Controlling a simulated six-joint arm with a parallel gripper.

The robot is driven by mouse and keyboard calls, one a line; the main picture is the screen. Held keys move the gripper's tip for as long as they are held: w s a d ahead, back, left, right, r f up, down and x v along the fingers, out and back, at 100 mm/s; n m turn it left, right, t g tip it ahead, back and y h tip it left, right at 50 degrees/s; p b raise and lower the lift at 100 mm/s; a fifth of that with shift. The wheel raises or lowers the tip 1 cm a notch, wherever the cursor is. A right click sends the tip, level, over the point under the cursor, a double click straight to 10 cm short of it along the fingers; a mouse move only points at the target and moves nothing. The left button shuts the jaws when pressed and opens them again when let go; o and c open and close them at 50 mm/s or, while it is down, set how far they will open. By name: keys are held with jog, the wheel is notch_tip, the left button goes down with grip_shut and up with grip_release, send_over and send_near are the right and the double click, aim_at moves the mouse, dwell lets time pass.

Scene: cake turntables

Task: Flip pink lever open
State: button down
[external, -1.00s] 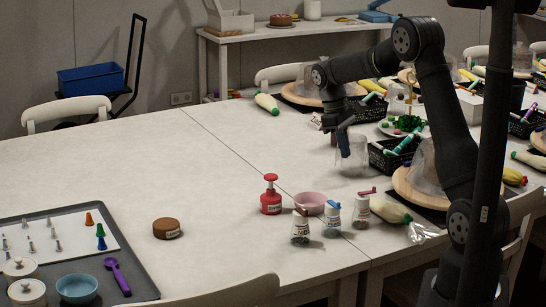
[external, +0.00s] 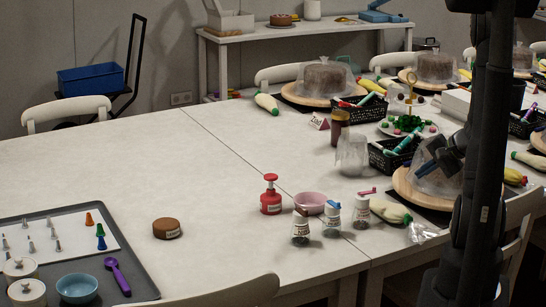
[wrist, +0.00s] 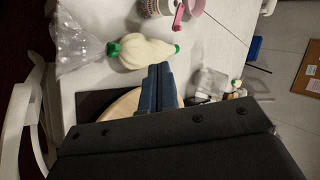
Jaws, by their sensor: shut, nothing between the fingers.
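The pink lever (external: 368,192) sits on top of the rightmost of three small labelled shaker jars (external: 362,212) and lies roughly level. In the wrist view the pink lever (wrist: 179,18) shows at the top, beside its jar (wrist: 155,6). Whether it is open or shut is too small to tell. The other two jars carry a blue lever (external: 332,204) and a dark red lever (external: 301,211). My gripper (external: 427,167) is to the right of the jars, in front of a clear cake dome, apart from the lever. Its blue fingers (wrist: 157,88) are together and empty.
A cream piping bag (external: 391,211) with a green tip lies just right of the jars. The domed cake stand (external: 408,190) is beside my gripper. The table's left middle is clear.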

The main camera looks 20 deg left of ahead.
jog(key=x, duration=0.9)
jog(key=shift+a+f, duration=0.2)
jog(key=a, duration=0.3)
jog(key=shift+w+a+f, duration=0.1)
jog(key=shift+w+f, duration=0.05)
jog(key=shift+w, duration=0.25)
jog(key=shift+w+a, duration=0.1)
jog(key=shift+a, duration=0.35)
jog(key=shift+w+a+n+g, duration=0.15)
jog(key=shift+w+n+g, duration=0.3)
jog(key=shift+n, duration=0.1)
jog(key=shift+w+a+n+g, duration=0.15)
jog(key=shift+w+n+g, duration=0.3)
jog(key=shift+n, duration=0.1)
jog(key=shift+w+a, duration=0.2)
jog(key=shift+s, duration=0.1)
